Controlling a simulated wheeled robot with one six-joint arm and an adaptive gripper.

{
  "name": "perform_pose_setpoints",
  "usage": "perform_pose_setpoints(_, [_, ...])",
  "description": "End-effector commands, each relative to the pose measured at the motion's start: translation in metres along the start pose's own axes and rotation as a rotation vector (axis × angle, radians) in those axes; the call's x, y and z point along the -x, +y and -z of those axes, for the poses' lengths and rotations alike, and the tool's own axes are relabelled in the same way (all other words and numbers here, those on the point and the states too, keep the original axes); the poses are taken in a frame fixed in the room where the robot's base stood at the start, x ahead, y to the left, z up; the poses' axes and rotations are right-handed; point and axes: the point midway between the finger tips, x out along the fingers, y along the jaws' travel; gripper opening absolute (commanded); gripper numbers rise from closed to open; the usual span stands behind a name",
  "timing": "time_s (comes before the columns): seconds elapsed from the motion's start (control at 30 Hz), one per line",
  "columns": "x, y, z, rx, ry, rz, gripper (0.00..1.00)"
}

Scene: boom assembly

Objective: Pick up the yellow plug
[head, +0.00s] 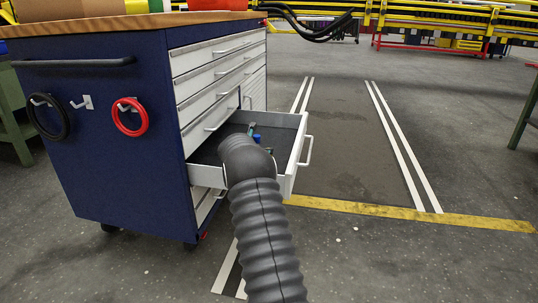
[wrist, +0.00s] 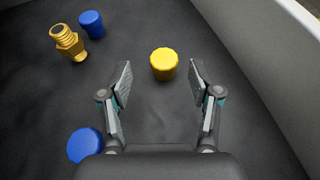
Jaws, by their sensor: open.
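The yellow plug (wrist: 164,64) is a short ribbed cap standing on the dark drawer floor in the wrist view. My gripper (wrist: 160,78) is open, with one finger to the left of the plug and one to the right. Neither finger touches it in the picture, and the plug lies near the line between the fingertips. In the head view my arm reaches into the open drawer (head: 302,140) of the blue tool cabinet and hides much of its inside. The yellow plug cannot be seen there.
In the wrist view a brass fitting (wrist: 68,43) and a blue cap (wrist: 92,24) lie at the upper left. Another blue cap (wrist: 85,146) is at the lower left, beside my left finger. The drawer's white wall (wrist: 262,60) runs along the right. The blue cabinet (head: 100,140) stands left.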

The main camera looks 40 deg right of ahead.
Motion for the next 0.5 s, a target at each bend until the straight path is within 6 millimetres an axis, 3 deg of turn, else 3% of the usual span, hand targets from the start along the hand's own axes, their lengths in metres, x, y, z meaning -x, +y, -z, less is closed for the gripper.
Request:
perform_pose_setpoints(0.3, [-0.040, -0.005, 0.006, -0.002, 0.001, 0.002, 0.63])
perform_pose_setpoints(0.5, [-0.050, -0.005, 0.006, 0.000, 0.000, -0.001, 0.63])
